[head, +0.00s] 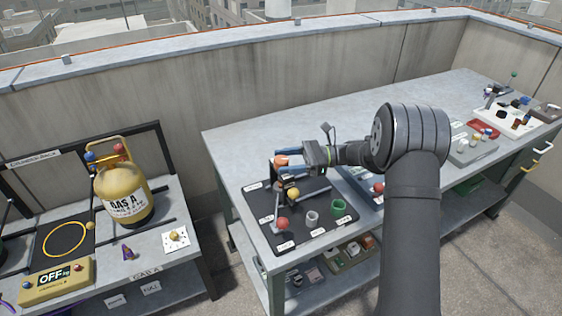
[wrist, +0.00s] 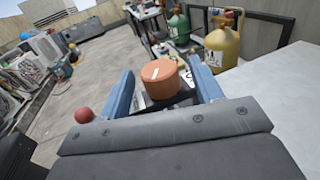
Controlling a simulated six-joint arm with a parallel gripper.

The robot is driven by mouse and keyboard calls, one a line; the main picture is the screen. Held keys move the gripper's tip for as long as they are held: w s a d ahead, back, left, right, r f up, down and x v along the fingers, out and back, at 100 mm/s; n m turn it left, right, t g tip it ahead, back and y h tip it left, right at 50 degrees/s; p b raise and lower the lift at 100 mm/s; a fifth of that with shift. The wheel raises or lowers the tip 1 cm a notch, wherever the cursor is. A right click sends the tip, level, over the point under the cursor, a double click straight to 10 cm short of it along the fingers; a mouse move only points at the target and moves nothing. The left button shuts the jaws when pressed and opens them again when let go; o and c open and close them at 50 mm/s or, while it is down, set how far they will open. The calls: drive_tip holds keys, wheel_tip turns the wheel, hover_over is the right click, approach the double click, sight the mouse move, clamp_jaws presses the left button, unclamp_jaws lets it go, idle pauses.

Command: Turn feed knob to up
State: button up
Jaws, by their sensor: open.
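An orange round knob (wrist: 160,80) with a short white mark on its face sits between my fingers in the wrist view. The mark is slanted in that view. The knob also shows in the head view (head: 281,160), at the back left of a black panel (head: 318,228). No label naming it as the feed knob is readable. My gripper (head: 284,159) is open, with one blue finger on either side of the knob. In the wrist view, gaps show between the knob and both fingers (wrist: 161,76). The knob's underside is hidden.
Red (head: 282,224) and yellow (head: 293,193) balls, a grey cup (head: 312,217) and a green ring (head: 339,207) are on the panel. A yellow gas cylinder (head: 124,193) stands on the left bench. The grey bench top (head: 235,140) is clear behind the panel.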

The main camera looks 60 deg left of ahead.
drive_tip(key=v, duration=1.5)
drive_tip(key=shift+w, duration=0.25)
drive_tip(key=shift+d, duration=0.1)
wheel_tip(320, 180, up, 19)
drive_tip(key=n+t+h, duration=0.5)
drive_tip(key=n+t, duration=0.9)
drive_tip(key=t, duration=0.3)
hover_over(281, 159)
wheel_tip(281, 159, down, 17)
drive_tip(key=shift+w+r, duration=0.1)
drive_tip(key=c, duration=1)
